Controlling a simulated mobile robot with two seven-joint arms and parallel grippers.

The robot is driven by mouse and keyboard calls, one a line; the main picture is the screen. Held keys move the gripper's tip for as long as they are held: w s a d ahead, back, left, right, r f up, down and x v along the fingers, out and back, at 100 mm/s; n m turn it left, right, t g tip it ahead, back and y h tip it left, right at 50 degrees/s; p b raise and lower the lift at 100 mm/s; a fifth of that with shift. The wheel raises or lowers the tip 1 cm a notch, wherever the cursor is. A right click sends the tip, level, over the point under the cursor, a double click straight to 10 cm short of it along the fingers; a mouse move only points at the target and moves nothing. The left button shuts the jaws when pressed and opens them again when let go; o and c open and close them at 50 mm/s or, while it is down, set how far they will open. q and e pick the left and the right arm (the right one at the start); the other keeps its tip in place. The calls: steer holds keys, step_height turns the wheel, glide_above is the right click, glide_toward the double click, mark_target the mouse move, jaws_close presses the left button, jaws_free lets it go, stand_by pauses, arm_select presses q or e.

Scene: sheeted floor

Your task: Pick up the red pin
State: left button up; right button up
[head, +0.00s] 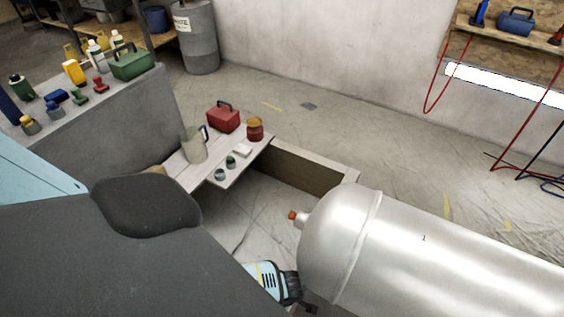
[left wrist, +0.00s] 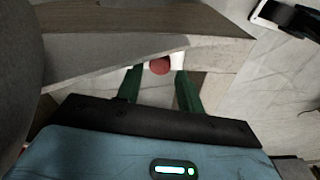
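A small orange-red pin (head: 292,215) sticks out from the nozzle at the near end of a big silver tank (head: 435,245) in the head view. In the left wrist view a round red end (left wrist: 160,66), apparently the same pin, shows between the tips of two green fingers. My left gripper (left wrist: 158,74) is open, with the fingers apart on either side of it in the picture. I cannot tell how far beyond the tips it is. In the head view the left gripper's light-blue body (head: 266,274) is below the nozzle, and its fingers are not clear. My right gripper is not in view.
A low bench (head: 218,170) holds a red toolbox (head: 223,117), a pitcher (head: 194,145) and small jars. A wooden beam (head: 300,172) runs beside it. A grey counter (head: 110,125) with bottles and tools stands at left. Sheeted floor is open behind the tank.

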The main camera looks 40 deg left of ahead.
arm_select(q)
steer(key=shift+f+b, duration=0.3)
steer(key=shift+f, duration=0.45)
steer(key=c, duration=0.8)
steer(key=shift+o, duration=0.2)
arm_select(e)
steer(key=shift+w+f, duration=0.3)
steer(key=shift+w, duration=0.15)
arm_select(q)
steer(key=shift+r, duration=0.15)
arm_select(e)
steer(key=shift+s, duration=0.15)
arm_select(q)
steer(key=shift+r+p, duration=0.5)
steer(key=r+p, duration=0.2)
steer(key=shift+s+a+r, duration=0.1)
steer(key=shift+s+r, duration=0.1)
steer(key=shift+r, duration=0.2)
steer(key=s+a+r+p, duration=0.1)
steer(key=s+p, duration=0.2)
steer(key=s, duration=1.2)
steer(key=shift+s+a, duration=0.2)
steer(key=shift+s, duration=0.05)
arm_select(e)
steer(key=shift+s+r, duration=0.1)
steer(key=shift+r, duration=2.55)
